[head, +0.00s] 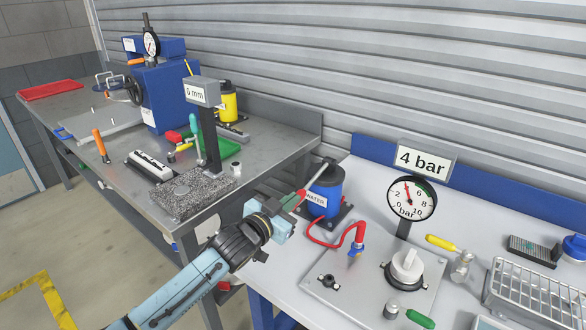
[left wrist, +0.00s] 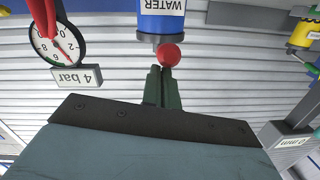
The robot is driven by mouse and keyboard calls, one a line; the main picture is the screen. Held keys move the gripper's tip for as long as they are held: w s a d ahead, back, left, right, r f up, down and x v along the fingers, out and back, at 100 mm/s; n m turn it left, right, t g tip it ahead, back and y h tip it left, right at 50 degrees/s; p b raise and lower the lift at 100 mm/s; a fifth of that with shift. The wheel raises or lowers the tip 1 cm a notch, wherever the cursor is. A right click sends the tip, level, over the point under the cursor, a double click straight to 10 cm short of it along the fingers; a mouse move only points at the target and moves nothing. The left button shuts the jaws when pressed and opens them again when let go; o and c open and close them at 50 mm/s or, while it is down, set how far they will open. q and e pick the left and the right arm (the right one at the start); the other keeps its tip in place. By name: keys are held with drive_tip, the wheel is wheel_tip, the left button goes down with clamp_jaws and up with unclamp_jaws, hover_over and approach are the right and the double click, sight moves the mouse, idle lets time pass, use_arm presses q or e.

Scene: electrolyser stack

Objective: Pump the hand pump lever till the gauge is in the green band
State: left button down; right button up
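The hand pump is a blue cylinder labelled WATER (head: 325,184) on a dark base near the bench's left end. Its grey lever (head: 316,178) slants down from the pump top to the left, toward a red knob that also shows in the left wrist view (left wrist: 168,55). My left gripper (head: 292,203) is at the lever's outer end, its green fingers close together and shut at the red knob. The round pressure gauge (head: 412,205) stands to the right, its red needle near 4. The sign above it (head: 425,161) reads 4 bar. My right gripper is not in view.
A red hose (head: 335,240) runs from the pump to a fitting on the grey plate (head: 340,290). A white knob (head: 406,265) stands below the gauge. A wire basket (head: 535,293) and a yellow-handled tool (head: 440,242) lie right. Another bench (head: 270,140) stands left.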

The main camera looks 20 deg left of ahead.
use_arm(q)
drive_tip(key=shift+s+f, duration=0.15)
drive_tip(key=shift+f, duration=0.5)
drive_tip(key=shift+r+p, duration=0.45)
drive_tip(key=shift+p, duration=0.15)
drive_tip(key=s+a+r+p, duration=0.2)
drive_tip(key=s+r+p, duration=0.1)
drive_tip(key=s, duration=0.7)
drive_tip(key=shift+s+a+r, duration=0.25)
drive_tip(key=shift+a+r, duration=0.05)
drive_tip(key=shift+r, duration=0.25)
